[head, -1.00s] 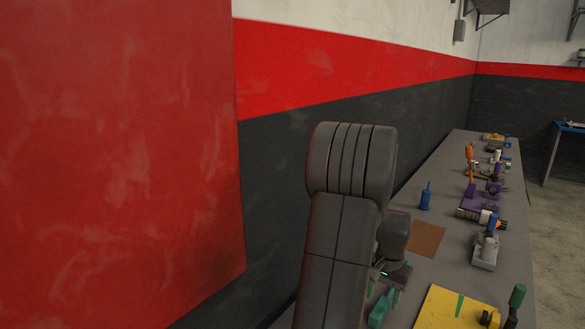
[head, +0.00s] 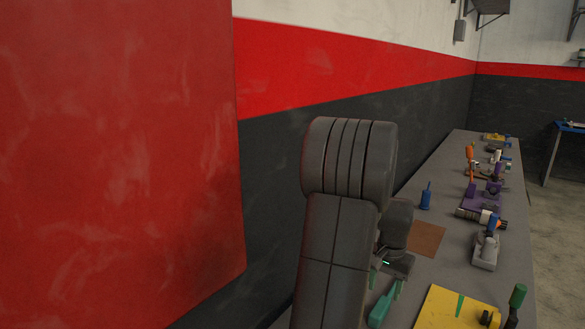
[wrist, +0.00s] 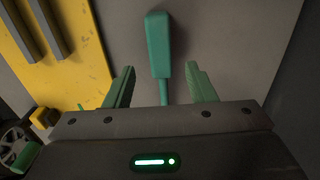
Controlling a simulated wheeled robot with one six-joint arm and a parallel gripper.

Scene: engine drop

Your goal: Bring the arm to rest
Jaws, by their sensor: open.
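My gripper (wrist: 161,85) is open in the wrist view, its two green fingers apart with nothing held between them. A green-handled tool (wrist: 159,45) lies on the grey bench beyond the fingertips, its thin shaft reaching back between the fingers in the picture. In the head view my gripper (head: 386,285) is low over the bench, partly hidden behind my own arm. The green tool (head: 379,310) shows just below it. I cannot tell the exact height of the gripper above the tool.
A yellow plate (head: 440,310) lies to the right of the gripper, with a green-handled tool (head: 516,299) beside it. A brown mat (head: 426,238), a blue bottle-like piece (head: 426,197) and several tools stand farther along the bench (head: 395,213). A wall runs along its left.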

